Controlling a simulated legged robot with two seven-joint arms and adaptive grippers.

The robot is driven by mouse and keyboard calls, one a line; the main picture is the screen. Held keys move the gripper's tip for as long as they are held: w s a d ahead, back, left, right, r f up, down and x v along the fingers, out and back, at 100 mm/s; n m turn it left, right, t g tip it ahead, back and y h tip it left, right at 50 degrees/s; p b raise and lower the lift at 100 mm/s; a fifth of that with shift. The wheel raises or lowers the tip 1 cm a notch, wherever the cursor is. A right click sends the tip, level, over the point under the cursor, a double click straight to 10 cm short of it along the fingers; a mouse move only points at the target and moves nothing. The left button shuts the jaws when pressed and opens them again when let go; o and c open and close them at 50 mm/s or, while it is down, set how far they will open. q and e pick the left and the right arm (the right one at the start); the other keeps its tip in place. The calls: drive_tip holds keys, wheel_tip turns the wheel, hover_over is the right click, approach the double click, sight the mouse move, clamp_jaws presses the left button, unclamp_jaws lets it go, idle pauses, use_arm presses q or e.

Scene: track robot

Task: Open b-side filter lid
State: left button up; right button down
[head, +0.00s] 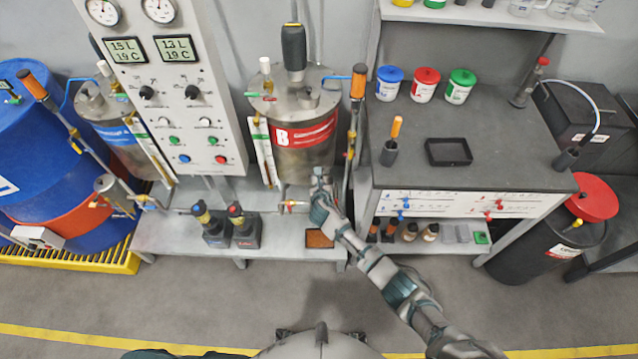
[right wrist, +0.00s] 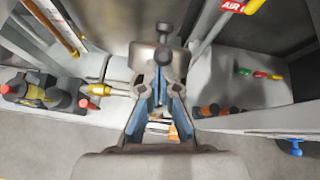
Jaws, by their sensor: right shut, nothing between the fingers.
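The steel B tank (head: 305,155) with a red B label stands at the middle back in the head view. My right gripper (head: 320,180) is in front of the tank's lower right side, near the pipework under it. In the right wrist view the fingers of this gripper (right wrist: 162,65) are together, with nothing between them. A grey metal surface (right wrist: 118,68) shows just behind the fingers. I cannot tell whether it is the b-side filter or its lid; the gripper hides much of that spot. My left gripper is not in view.
A red-handled valve (right wrist: 97,89) sits left of the fingers in the right wrist view. Two dark pumps (head: 245,230) stand on the low bench. An orange-handled pipe (head: 357,85) rises right of the tank, beside the workbench (head: 510,130). The floor in front is clear.

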drive_tip(key=w+r+g+p, duration=0.1)
drive_tip(key=p, duration=0.1)
drive_tip(key=shift+w+a+p, duration=0.1)
drive_tip(key=shift+w+p, duration=0.15)
drive_tip(key=shift+p, duration=0.1)
drive_tip(key=shift+w+r, duration=0.25)
drive_tip(key=shift+w, duration=0.25)
drive_tip(key=shift+w+d+r, duration=0.2)
drive_tip(key=shift+w, duration=0.45)
drive_tip(key=shift+w+r+p, duration=0.1)
drive_tip(key=shift+w+p, duration=0.25)
drive_tip(key=shift+w, duration=0.45)
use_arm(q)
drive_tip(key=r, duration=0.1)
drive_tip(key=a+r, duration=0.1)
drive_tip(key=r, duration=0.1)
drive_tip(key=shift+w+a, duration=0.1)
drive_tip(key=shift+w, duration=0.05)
use_arm(e)
drive_tip(key=shift+w+a, duration=0.1)
drive_tip(key=shift+w, duration=0.2)
